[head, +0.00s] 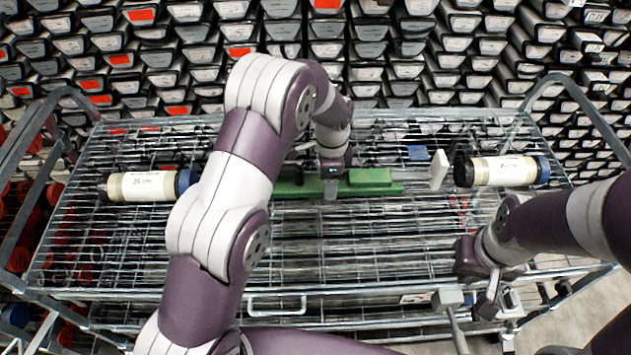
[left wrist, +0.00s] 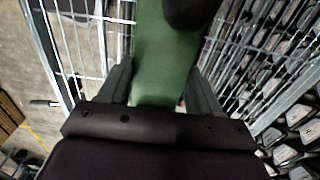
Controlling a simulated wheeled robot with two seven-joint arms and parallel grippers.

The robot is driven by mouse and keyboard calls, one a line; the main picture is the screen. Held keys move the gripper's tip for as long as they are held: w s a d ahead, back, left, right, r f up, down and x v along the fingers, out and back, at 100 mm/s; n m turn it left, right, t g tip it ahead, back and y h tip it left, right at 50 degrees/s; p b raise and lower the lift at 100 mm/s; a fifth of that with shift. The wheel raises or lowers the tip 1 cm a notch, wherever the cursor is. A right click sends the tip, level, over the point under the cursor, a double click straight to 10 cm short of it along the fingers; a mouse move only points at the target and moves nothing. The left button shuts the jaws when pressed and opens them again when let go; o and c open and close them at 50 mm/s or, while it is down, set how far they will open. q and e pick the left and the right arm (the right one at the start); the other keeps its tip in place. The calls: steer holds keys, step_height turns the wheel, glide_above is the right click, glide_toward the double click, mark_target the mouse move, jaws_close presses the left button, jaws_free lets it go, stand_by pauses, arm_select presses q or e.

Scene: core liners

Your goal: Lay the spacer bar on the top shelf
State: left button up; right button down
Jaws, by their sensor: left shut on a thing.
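The spacer bar is a long green bar (head: 372,182) with a raised block, lying crosswise over the middle of the wire top shelf (head: 400,235). My left gripper (head: 330,190) comes down from above and is shut on the bar. In the left wrist view the green bar (left wrist: 165,60) runs between the two dark fingers, with a dark rounded part at its far end. I cannot tell whether the bar touches the shelf wires. My right gripper (head: 488,300) is at the shelf's front right edge, away from the bar; its finger gap is unclear.
A labelled white cylinder (head: 148,186) lies on the shelf at left, another (head: 503,171) at right. A small white block (head: 439,169) stands just right of the bar. Stacked core trays (head: 440,60) fill the back. The shelf's front part is largely bare.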

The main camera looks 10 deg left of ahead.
arm_select(q)
steer(key=w+a+f, duration=0.1)
steer(key=a, duration=0.1)
steer(key=w+a+f, duration=0.1)
steer(key=w+a, duration=0.1)
steer(key=w+a+f+p, duration=0.1)
steer(key=f, duration=0.1)
steer(key=shift+w+a+f, duration=0.1)
steer(key=shift+w+a, duration=0.3)
step_height(320, 180, down, 4)
steer(key=shift+r+p, duration=0.25)
steer(key=shift+p, duration=0.4)
steer(key=shift+f, duration=0.35)
steer(key=o, duration=1.5)
steer(key=shift+f, duration=0.15)
